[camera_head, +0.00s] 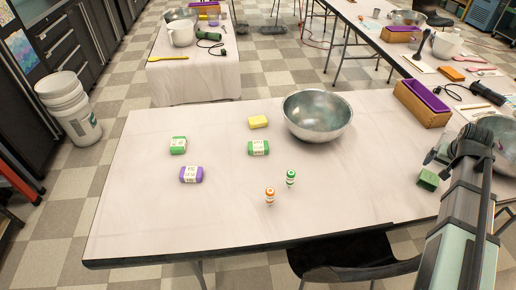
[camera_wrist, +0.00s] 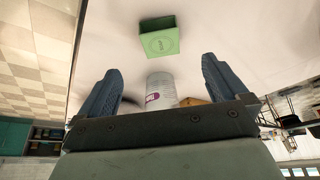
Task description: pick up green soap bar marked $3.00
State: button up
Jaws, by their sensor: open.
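A green soap bar with a white label (camera_head: 178,145) lies at the left of the near table. A second green soap bar with a white label (camera_head: 258,148) lies near the middle, left of the metal bowl. The print on both labels is too small to read. A plain-looking green block (camera_head: 428,179) lies at the right, just below my gripper (camera_head: 438,152). In the wrist view a green block with a faint stamp (camera_wrist: 160,43) is ahead of the fingertips. My gripper (camera_wrist: 160,66) is open there, with nothing held between its fingers.
A purple soap (camera_head: 192,174), a yellow block (camera_head: 258,122), and orange-capped (camera_head: 270,197) and green-capped (camera_head: 291,178) bottles stand or lie on the table. A metal bowl (camera_head: 318,115) and wooden box (camera_head: 422,106) are behind. A white cylinder (camera_wrist: 160,90) shows between the fingers. The front left table is clear.

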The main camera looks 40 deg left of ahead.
jog(key=shift+a, duration=0.1)
jog(key=s+a+r+n+y, duration=0.1)
jog(key=s+a+n, duration=0.2)
jog(key=a, duration=1.3)
jog(key=s+a+n+y, duration=0.1)
jog(key=s+a+n, duration=0.15)
jog(key=a, duration=1.35)
jog(key=n+g+h, duration=0.2)
jog(key=n+g, duration=0.1)
jog(key=g, duration=0.2)
send_over(258, 145)
notch_tip(258, 145, down, 7)
jog(key=shift+s+r, duration=0.1)
jog(key=shift+d+f, duration=0.1)
jog(key=shift+f, duration=2.55)
jog(key=c, duration=0.9)
